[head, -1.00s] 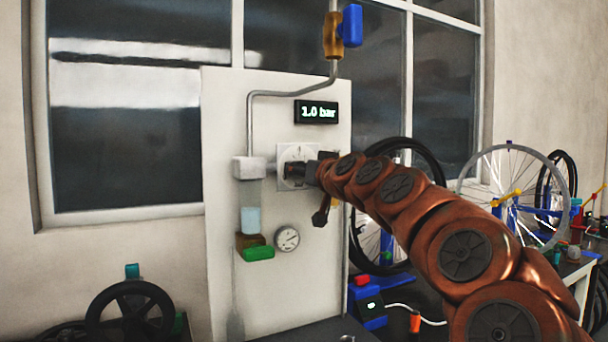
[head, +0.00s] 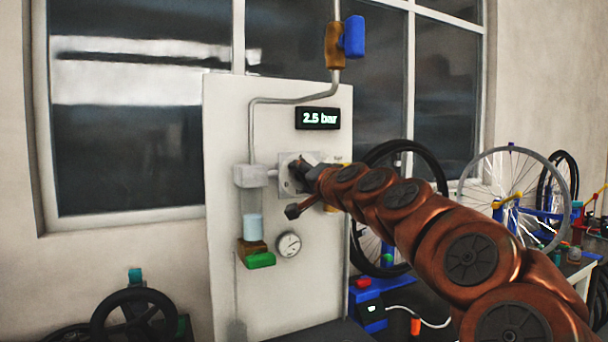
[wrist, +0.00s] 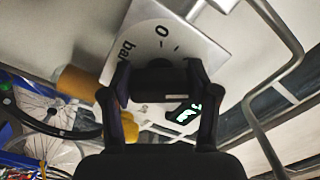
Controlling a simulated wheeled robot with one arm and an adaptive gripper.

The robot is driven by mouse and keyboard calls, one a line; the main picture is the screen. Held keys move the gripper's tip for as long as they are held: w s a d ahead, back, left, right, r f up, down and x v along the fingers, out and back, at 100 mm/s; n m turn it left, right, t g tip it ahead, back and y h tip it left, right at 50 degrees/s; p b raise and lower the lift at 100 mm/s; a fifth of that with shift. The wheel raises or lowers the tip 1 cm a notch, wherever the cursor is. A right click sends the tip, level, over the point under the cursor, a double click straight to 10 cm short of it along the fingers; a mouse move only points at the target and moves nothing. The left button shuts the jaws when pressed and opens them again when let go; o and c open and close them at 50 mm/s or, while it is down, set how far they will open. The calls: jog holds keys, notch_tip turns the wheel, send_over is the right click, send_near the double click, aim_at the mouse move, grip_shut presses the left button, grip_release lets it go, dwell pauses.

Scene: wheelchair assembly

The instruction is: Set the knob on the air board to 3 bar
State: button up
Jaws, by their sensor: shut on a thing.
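The air board (head: 225,140) is a white upright panel in front of the window. My gripper (head: 300,175) is at the square dial plate (head: 287,187) and shut on the knob, which is mostly hidden by the fingers. In the wrist view, both fingers (wrist: 159,80) close on the dark knob in front of the tilted dial plate (wrist: 160,38), where a 0 and the letters "bar" show. A round gauge (head: 289,244) sits lower on the board.
A filter unit (head: 252,228) with a green base (head: 260,261) hangs left of the dial. A pipe with a blue-handled valve (head: 354,36) runs above. Bicycle wheels (head: 512,190) stand to the right.

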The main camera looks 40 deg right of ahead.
jog(key=shift+m, duration=0.4)
jog(key=o, duration=1.2)
jog(key=shift+c, duration=0.2)
jog(key=shift+s, duration=0.15)
jog(key=v, duration=1.1)
jog(key=shift+s+a, duration=0.2)
jog(key=shift+s, duration=0.15)
